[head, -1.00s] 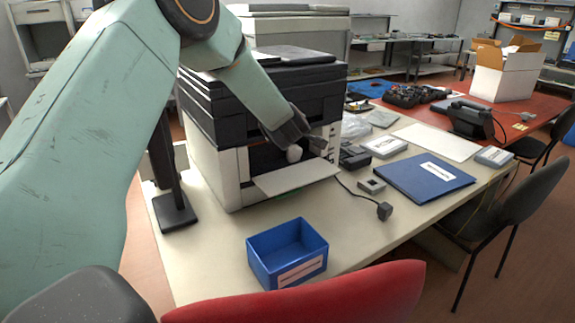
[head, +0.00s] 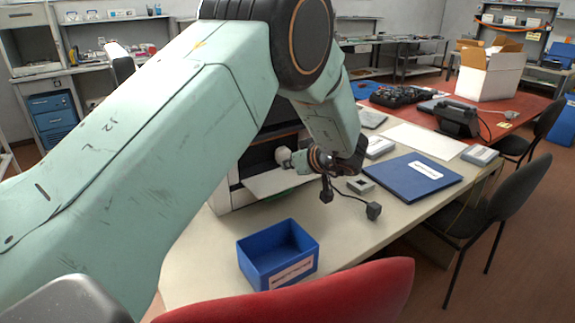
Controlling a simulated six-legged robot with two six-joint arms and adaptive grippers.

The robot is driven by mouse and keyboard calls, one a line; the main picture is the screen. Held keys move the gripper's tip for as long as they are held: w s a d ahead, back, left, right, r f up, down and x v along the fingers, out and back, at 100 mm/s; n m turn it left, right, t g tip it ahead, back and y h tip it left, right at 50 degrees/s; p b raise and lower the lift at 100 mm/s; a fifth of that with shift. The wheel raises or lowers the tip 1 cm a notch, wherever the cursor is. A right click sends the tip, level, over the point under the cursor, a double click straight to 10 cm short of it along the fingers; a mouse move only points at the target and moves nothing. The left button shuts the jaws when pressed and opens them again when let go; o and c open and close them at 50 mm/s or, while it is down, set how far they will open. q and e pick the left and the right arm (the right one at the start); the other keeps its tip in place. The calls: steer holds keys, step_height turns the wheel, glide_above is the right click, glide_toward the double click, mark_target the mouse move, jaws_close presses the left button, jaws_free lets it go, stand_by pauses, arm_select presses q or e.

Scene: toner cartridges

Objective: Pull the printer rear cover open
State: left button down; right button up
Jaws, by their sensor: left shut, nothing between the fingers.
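The printer (head: 222,192) stands on the table, mostly hidden behind my left arm. A white flap, which looks like its cover (head: 275,184), is folded out almost level from the open dark bay. My left gripper (head: 326,195) is small and dark in the head view. It hangs down just to the right of the flap's right end, shut and empty. A gap seems to show between gripper and flap, but contact cannot be ruled out. My right gripper is not in view.
A blue bin (head: 278,255) stands at the table's front edge. A black plug on a cable (head: 374,210) lies right of the gripper. A red chair back (head: 300,298) is in front.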

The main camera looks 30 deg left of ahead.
arm_select(q)
steer(key=b, duration=0.1)
glide_above(282, 189)
steer(key=f, duration=0.3)
steer(key=shift+s+a+f, duration=0.25)
steer(key=shift+x, duration=0.75)
steer(key=shift+s+d+f+t+y+b, duration=0.15)
steer(key=shift+d+f+t+y+b, duration=0.1)
steer(key=shift+f+y+b, duration=0.3)
steer(key=shift+s+d+f+t+y+b, duration=0.15)
steer(key=shift+d+f+y+b, duration=0.25)
steer(key=shift+b, duration=0.2)
steer(key=f+y+b, duration=0.1)
steer(key=d+f+t+y+b, duration=0.1)
steer(key=f+b, duration=0.1)
steer(key=shift+s, duration=0.15)
steer(key=shift+f, duration=0.25)
steer(key=shift+s+d+f, duration=0.1)
steer(key=shift+s+f, duration=0.05)
